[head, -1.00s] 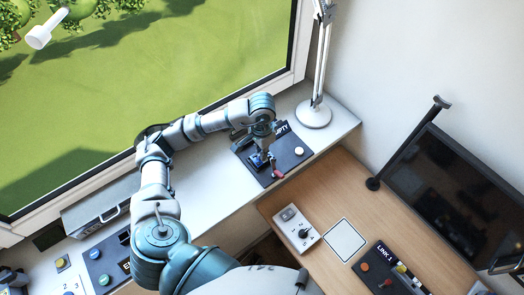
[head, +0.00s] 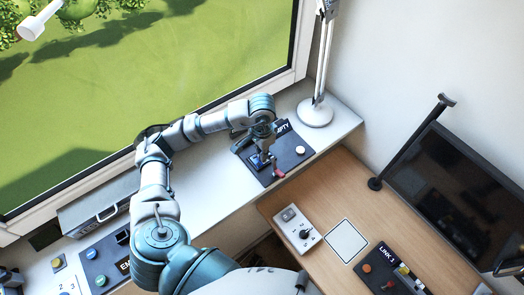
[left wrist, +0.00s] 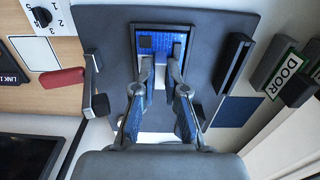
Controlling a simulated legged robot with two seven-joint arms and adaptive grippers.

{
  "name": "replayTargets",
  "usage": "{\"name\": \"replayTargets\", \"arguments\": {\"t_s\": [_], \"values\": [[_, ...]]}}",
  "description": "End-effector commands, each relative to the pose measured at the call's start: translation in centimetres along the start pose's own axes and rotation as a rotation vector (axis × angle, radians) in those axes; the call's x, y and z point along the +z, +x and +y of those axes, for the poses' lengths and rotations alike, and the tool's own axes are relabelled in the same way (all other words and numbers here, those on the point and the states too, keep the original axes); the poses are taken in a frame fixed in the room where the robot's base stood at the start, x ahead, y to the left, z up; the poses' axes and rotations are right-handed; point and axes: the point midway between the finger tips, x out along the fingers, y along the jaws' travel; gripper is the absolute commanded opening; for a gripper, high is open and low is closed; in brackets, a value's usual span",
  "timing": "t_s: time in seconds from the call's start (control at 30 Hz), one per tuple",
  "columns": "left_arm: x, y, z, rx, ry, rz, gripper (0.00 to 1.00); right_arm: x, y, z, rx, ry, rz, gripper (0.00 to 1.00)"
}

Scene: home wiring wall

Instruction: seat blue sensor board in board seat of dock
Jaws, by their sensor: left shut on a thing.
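The dock (head: 291,150) is a dark panel on the white sill, with a partly hidden label ending in "PTY". My left gripper (head: 262,153) points down over its left part and is shut on the blue sensor board (head: 257,161). In the left wrist view, the blue board (left wrist: 163,33) lies ahead of my left fingertips (left wrist: 160,68), inside a dark rectangular frame, the board seat (left wrist: 134,52), on the dock (left wrist: 108,50). The fingers cover part of the board and seat, so I cannot tell whether it is fully down. My right gripper is not seen.
A wooden desk (head: 300,195) with a switch box (head: 297,229) and monitor (head: 462,190) is to the right.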

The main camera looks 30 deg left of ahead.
Motion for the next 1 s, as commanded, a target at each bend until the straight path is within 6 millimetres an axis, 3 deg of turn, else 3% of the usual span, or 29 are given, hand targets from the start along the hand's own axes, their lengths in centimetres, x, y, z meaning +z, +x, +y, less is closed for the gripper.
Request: {"name": "replayTargets", "arguments": {"t_s": [0.1,0.13,0.2,0.27,0.63,1.0], "values": [[0.0,0.4,0.0,0.0,0.0,0.0,0.0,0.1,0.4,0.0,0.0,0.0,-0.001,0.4],[0.0,0.4,0.0,0.0,0.0,0.0,0.14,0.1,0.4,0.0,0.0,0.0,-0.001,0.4],[0.0,0.3,0.0,0.0,0.0,0.0,0.31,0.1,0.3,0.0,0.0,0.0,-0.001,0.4],[0.0,0.2,0.0,0.0,0.0,0.0,0.41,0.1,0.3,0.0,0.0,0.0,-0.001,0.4],[0.0,-0.3,0.0,-0.001,0.0,0.001,0.41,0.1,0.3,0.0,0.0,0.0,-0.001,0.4],[-0.1,-5.9,-0.1,0.0,0.0,0.003,0.41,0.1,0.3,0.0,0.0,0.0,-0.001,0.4]]}}
